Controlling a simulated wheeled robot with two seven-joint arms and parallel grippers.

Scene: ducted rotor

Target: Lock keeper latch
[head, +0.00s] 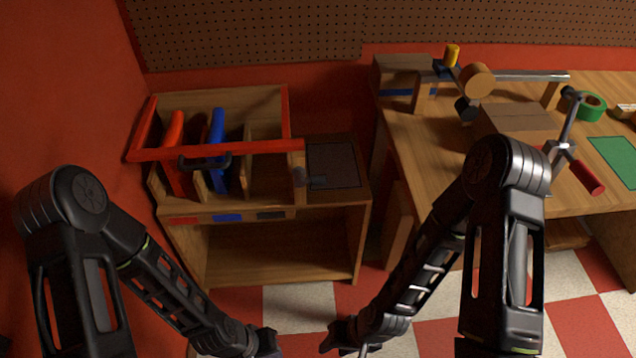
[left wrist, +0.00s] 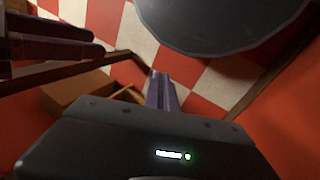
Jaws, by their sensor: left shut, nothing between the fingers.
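A red keeper bar (head: 225,151) runs across the front of an open wooden rack (head: 265,180). A red item (head: 175,130) and a blue item (head: 218,125) stand in the rack behind the bar. My left gripper (left wrist: 160,92) is shut and empty, well below the rack. My right gripper (head: 333,345) is low at the bottom edge; its fingers are unclear.
A dark panel (head: 335,165) lies on the cabinet top right of the rack. The workbench (head: 420,135) at right holds a cardboard box (head: 515,118), a clamp with a red handle (head: 585,177) and green tape (head: 592,104). A red wall (head: 60,90) bounds the left.

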